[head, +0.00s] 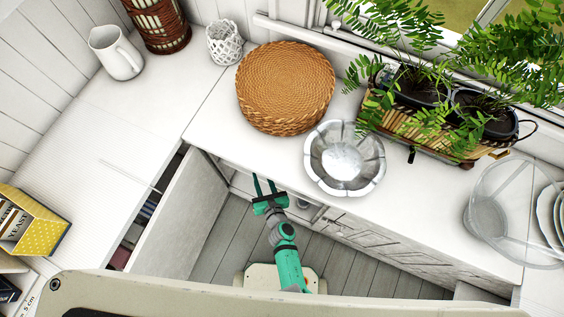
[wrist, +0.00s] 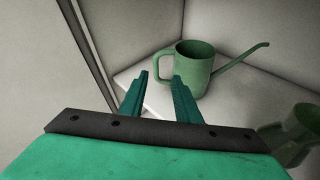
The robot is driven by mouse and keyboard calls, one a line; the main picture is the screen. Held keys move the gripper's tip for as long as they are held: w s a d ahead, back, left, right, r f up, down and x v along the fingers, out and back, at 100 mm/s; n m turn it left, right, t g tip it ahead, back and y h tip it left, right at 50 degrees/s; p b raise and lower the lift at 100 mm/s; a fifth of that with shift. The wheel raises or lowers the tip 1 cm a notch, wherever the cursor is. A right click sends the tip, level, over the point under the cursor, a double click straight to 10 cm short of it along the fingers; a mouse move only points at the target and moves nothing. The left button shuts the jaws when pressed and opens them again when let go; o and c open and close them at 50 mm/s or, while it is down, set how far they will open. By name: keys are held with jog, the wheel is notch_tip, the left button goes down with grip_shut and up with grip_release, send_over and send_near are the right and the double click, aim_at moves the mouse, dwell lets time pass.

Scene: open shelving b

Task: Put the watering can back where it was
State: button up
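The green watering can (wrist: 194,68) stands upright on a pale surface inside a white-walled compartment in the wrist view. Its handle is on the left and its long spout points up to the right. My gripper (wrist: 160,76) is open and empty, with its two fingers in front of the can and apart from it. In the head view my gripper (head: 265,186) is at the front edge of the counter, above the gap in the floor area. The can does not show in the head view.
A second green vessel (wrist: 292,135) shows at the lower right of the wrist view, partly cut off. An open cabinet door (head: 182,222) stands left of my arm. The counter (head: 230,145) holds a woven mat stack (head: 285,87), a metal bowl (head: 345,158) and a planter (head: 432,127).

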jog(key=s+d+r+n+h, duration=0.2)
jog(key=s+d+r+n, duration=0.1)
jog(key=s+r+n, duration=0.4)
jog(key=s+d+r+n+t+h, duration=0.1)
jog(key=s+d+r+n, duration=0.3)
jog(key=r+n, duration=0.9)
jog(key=s+d+r+n+t+h, duration=0.1)
jog(key=s+d+r+n+h, duration=0.1)
jog(key=s+r+n, duration=0.8)
jog(key=d+n, duration=0.1)
jog(key=n, duration=0.2)
jog(key=shift+s+d+r+h, duration=0.35)
jog(key=shift+r+h, duration=0.05)
jog(key=shift+s, duration=0.1)
